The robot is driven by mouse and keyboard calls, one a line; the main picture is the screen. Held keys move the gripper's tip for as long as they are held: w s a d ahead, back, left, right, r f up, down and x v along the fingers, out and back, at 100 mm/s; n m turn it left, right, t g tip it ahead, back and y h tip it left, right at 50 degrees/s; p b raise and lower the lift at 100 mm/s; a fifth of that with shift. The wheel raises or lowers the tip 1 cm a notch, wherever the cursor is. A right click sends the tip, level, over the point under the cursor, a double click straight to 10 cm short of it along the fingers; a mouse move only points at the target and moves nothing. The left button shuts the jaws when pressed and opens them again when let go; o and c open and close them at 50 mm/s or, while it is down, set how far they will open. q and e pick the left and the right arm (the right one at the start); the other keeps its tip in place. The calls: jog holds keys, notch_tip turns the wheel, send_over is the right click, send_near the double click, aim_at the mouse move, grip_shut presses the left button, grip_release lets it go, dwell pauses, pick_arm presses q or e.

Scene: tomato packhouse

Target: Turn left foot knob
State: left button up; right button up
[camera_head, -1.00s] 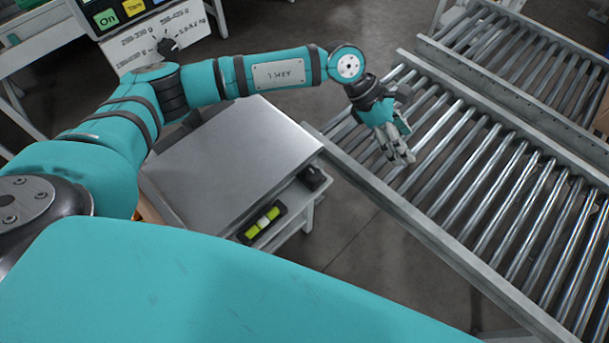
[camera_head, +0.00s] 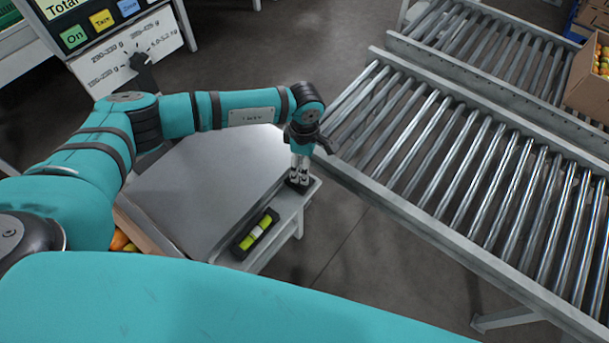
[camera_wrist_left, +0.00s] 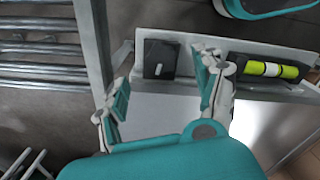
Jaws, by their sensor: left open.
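The foot knob is a small black block with a white mark, seen in the left wrist view (camera_wrist_left: 160,62) at the edge of the scale's frame. In the head view its dark body (camera_head: 298,186) shows under my fingers at the right corner of the scale. My left gripper (camera_head: 300,176) points down over it. In the left wrist view the left gripper (camera_wrist_left: 164,74) is open, with one finger to each side of the knob. I cannot tell whether the fingers touch it. The right gripper is out of view.
A spirit level with a yellow-green vial (camera_head: 258,232) lies beside the knob. The scale's metal plate (camera_head: 200,195) is bare. A roller conveyor (camera_head: 450,150) runs close on the right. A display with buttons (camera_head: 100,20) stands at the upper left.

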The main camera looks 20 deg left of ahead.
pick_arm(q)
notch_tip(320, 180, down, 6)
jog(key=shift+f, duration=0.55)
jog(key=shift+c, duration=0.9)
jog(key=c, duration=1)
jog(key=shift+n, duration=0.7)
